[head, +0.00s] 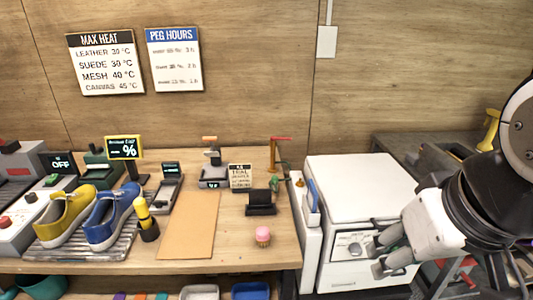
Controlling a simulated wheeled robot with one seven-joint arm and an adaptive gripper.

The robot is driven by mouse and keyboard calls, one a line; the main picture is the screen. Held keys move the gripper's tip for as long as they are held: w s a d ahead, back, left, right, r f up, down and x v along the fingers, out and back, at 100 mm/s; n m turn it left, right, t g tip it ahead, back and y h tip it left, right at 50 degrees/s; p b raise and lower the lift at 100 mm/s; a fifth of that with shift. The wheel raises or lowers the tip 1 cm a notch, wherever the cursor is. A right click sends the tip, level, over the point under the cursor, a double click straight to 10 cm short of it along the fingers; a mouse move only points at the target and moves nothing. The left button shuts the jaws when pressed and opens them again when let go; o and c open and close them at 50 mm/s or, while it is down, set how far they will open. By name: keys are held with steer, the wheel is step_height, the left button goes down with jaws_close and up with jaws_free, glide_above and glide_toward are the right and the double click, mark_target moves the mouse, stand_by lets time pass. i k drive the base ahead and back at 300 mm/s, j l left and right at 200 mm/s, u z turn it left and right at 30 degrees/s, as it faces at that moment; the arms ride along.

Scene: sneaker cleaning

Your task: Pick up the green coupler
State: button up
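My gripper (380,255) is at the right, in front of the white cabinet. Its two grey fingers are apart and nothing shows between them. A small green piece (274,184) stands on the wooden bench beside a red-topped stand, well left of and behind my gripper. It may be the green coupler, but it is too small to tell. A dark holder stands just in front of it and may hide part of it.
A dark holder (261,203), a pink-topped item (263,236) and a small sign (240,177) crowd the bench's right. Yellow and blue sneakers (110,216) sit on a rack at left.

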mark_target(274, 178)
steer(key=i+j+z, duration=0.1)
steer(key=i+j, duration=0.25)
steer(key=i+j+z, duration=0.15)
steer(key=i+j, duration=0.2)
steer(key=j, duration=0.2)
steer(key=i+j+z, duration=0.1)
steer(key=i+j, duration=0.2)
steer(key=j, duration=0.15)
